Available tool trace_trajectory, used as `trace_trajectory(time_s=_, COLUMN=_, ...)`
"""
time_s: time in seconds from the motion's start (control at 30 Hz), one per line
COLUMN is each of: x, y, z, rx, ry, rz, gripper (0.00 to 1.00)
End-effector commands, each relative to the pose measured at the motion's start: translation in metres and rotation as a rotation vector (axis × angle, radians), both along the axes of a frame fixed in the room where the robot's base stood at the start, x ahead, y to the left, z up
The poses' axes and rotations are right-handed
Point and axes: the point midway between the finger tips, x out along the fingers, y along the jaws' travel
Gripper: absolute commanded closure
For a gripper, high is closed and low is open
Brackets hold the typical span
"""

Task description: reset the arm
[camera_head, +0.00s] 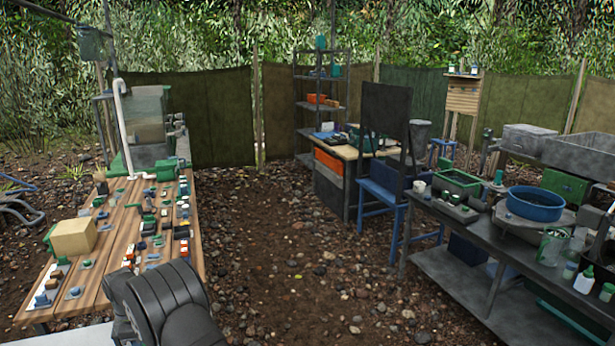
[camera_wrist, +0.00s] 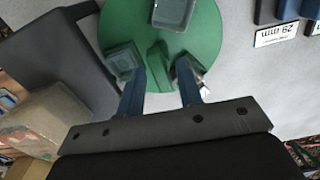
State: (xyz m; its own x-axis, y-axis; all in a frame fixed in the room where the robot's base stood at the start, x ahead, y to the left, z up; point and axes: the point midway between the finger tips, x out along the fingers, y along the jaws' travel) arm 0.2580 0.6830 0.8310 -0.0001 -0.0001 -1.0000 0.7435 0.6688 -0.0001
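My gripper (camera_wrist: 158,74) shows in the wrist view with its two blue fingers spread apart, so it is open. A green round piece (camera_wrist: 205,35) lies beyond the fingertips, with a raised green ridge (camera_wrist: 157,62) in line with the gap between them. No gap or contact between the ridge and the fingers can be made out. A grey translucent block (camera_wrist: 173,12) sits on the green piece at the top edge. In the head view my dark arm rises at the bottom beside the wooden bench (camera_head: 118,240); my fingers are not clear there.
The bench holds a tan block (camera_head: 73,238) and many small parts. A grey table (camera_head: 455,270) with a blue basin (camera_head: 535,205) stands right. Gravel ground between is clear.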

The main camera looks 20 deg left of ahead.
Motion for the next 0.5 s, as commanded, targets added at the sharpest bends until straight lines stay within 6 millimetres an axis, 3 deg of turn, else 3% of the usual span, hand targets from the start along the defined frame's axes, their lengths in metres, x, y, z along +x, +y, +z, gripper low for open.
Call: trace_trajectory(time_s=0.5, x=0.0001, y=-0.0001, z=0.0062, rx=0.000, ry=0.000, rz=-0.075, gripper=0.67)
